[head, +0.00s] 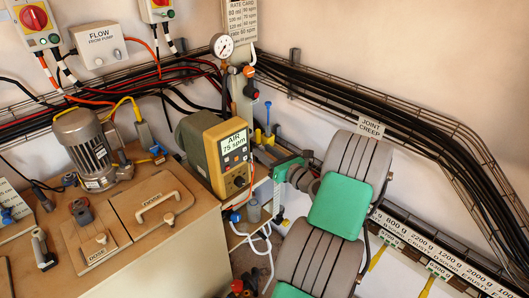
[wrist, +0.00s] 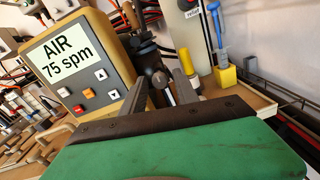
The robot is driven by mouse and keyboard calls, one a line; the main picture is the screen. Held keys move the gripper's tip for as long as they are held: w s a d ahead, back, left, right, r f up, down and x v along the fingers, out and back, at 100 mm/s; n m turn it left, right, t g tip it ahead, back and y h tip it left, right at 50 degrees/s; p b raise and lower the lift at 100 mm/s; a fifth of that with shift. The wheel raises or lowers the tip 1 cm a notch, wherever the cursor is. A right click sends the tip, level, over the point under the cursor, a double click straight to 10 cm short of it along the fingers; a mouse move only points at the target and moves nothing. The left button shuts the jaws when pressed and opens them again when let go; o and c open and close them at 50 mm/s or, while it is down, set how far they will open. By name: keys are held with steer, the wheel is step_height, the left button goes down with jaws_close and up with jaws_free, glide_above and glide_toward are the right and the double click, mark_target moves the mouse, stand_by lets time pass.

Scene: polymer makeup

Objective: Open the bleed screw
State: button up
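My gripper (wrist: 163,68) reaches from the right toward the post behind the yellow meter. Its two grey fingers are apart. A small dark round-ended knob (wrist: 160,80) shows between them in the wrist view; I cannot tell for sure that it is the bleed screw, or whether a finger touches it. In the head view my gripper (head: 268,153) is just right of the meter, its tips small and partly hidden. The post (head: 241,90) carries a round pressure gauge (head: 222,46) and orange and red-and-black knobs.
The yellow meter (head: 226,157) reading "AIR 75 spm" stands close left of my gripper. A blue-handled tool in a yellow holder (wrist: 225,75) stands to the right in the wrist view. A bench with a motor (head: 87,147) and a lidded panel (head: 151,206) lies left.

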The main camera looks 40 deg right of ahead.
jaws_close()
steer(key=shift+a, duration=0.1)
